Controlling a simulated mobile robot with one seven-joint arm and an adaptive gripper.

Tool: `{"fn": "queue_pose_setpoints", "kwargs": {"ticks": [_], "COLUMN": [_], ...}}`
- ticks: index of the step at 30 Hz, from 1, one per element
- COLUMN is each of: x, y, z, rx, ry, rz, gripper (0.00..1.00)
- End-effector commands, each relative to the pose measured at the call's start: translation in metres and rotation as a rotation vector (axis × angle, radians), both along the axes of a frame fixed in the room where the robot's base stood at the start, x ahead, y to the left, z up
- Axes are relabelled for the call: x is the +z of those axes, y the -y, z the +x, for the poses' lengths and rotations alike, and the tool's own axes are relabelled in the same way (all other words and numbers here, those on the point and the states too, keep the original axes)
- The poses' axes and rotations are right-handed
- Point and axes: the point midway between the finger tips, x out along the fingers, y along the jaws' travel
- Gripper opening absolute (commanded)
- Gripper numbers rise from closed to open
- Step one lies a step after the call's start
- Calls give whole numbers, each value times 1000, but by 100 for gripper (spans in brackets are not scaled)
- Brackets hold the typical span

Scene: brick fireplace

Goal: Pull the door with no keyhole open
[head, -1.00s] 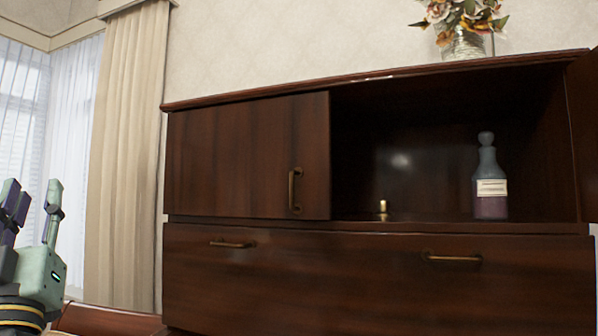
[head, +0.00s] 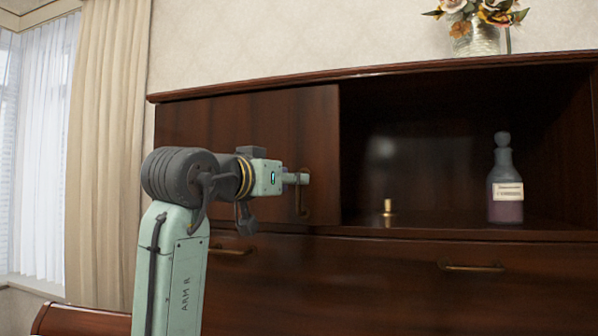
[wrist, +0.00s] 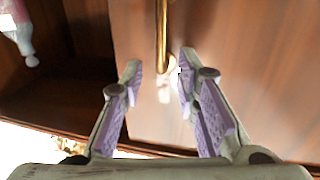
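The closed cabinet door (head: 320,130) on the left of the upper row is dark wood. No keyhole is visible on the part that shows; my arm hides some of it. Its upright brass handle (head: 304,208) is near its right edge. My gripper (head: 302,178) is at this handle in the head view. In the wrist view, which looks upside down, the two purple-padded fingers (wrist: 159,64) are spread, with the end of the handle (wrist: 162,28) between the fingertips. I see a gap on both sides of it. The door (wrist: 225,60) fills the right side there.
Right of the door is an open compartment holding a bottle (head: 505,190) and a small brass object (head: 388,208). A drawer with brass handles (head: 472,267) is below. A flower vase (head: 478,40) stands on top. A curtain (head: 105,140) hangs at left.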

Motion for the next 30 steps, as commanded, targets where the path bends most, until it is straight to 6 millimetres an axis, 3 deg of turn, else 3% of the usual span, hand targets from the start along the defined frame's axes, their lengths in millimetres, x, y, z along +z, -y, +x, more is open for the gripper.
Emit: {"fn": "queue_pose_setpoints", "kwargs": {"ticks": [7,19,30], "x": [2,0,0], "y": [17,20,20], "z": [30,37,37], "rx": [0,2,1], "ry": [0,2,2], "rz": [-1,-1,0], "gripper": [29,29,4]}}
